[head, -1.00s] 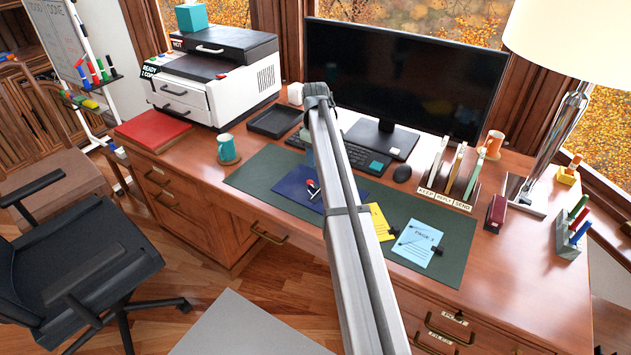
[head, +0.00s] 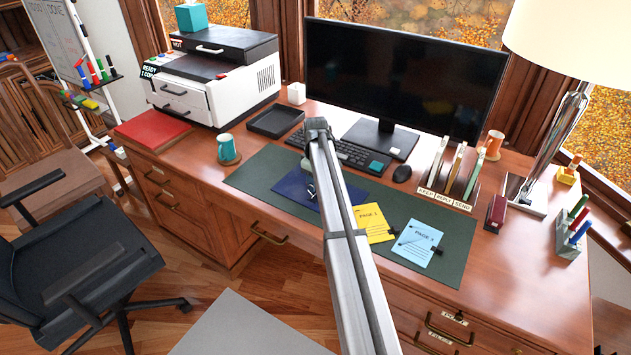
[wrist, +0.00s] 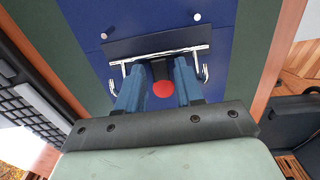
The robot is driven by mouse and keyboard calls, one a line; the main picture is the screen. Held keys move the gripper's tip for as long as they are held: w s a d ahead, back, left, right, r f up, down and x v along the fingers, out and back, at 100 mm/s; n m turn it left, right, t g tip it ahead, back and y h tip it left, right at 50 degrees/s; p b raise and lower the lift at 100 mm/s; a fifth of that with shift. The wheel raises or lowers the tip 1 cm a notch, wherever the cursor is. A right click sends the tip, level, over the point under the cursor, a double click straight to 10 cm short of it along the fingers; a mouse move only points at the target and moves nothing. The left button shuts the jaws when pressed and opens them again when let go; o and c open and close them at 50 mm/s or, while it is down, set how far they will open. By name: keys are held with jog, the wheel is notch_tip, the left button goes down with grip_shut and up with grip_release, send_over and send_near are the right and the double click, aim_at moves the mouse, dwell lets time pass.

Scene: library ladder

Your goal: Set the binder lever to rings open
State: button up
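The blue binder (head: 292,186) lies on the dark green desk mat, partly hidden by my arm in the head view. In the wrist view, the binder (wrist: 85,20) fills the upper middle. Its dark plate carries a chrome ring mechanism (wrist: 160,54) with curved ring ends at both sides. The red lever knob (wrist: 163,89) shows between the blue fingers of my gripper (wrist: 160,88). The fingers stand apart, one on each side of the knob, and no firm grip shows. Whether the rings are open or shut is unclear.
A yellow page (head: 372,222) and a blue page (head: 418,243) lie on the mat (head: 258,168) right of the binder. The keyboard (head: 352,154) and monitor (head: 405,75) stand behind. A teal mug (head: 226,147) stands to the left.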

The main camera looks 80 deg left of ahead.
grip_shut()
jog(key=shift+a, duration=0.2)
jog(key=shift+s+t+h, duration=0.1)
jog(key=shift+t+h, duration=0.3)
jog(key=shift+d, duration=0.1)
grip_release()
